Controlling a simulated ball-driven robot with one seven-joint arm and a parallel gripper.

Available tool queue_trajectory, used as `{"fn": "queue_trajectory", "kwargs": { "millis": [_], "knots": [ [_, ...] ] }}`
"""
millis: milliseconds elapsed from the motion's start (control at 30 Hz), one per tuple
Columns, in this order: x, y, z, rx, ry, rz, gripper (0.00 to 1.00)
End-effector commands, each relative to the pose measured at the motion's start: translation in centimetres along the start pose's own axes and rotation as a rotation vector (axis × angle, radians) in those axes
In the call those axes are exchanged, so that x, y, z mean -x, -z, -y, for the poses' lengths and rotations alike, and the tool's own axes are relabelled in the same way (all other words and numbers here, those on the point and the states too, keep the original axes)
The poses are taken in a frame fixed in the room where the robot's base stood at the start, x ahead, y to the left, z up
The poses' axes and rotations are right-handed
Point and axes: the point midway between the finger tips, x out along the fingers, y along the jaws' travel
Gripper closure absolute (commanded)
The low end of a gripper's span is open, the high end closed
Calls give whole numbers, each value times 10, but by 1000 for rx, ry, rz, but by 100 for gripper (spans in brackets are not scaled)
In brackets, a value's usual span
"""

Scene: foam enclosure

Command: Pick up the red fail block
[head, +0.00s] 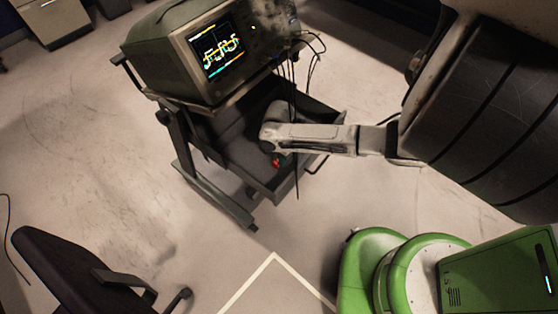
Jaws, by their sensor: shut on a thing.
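The red fail block (279,161) shows as a small red patch at the end of my arm. My gripper (277,157) is shut on it, over the open dark grey tray (262,186) of the wheeled cart. The fingers and most of the block are hidden by the arm's end, and the block's shape is too small to make out. I cannot tell whether the block touches the tray or is held above it.
An instrument with a lit screen (217,50) stands on the cart's top, with dark cables (293,69) hanging beside my arm. A dark chair (75,275) stands at the lower left. The floor left of the cart is clear.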

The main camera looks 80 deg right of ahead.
Motion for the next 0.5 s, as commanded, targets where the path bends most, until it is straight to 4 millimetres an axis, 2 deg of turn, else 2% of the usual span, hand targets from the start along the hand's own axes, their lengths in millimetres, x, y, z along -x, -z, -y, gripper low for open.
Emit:
{"fn": "queue_trajectory", "kwargs": {
  "millis": [67, 367, 500],
  "knots": [
    [0, 0, 0, 0, 0, 0, 100],
    [1, 0, 0, 0, 0, 0, 100],
    [8, 0, -1, 1, -2, -1, 100]
  ]
}}
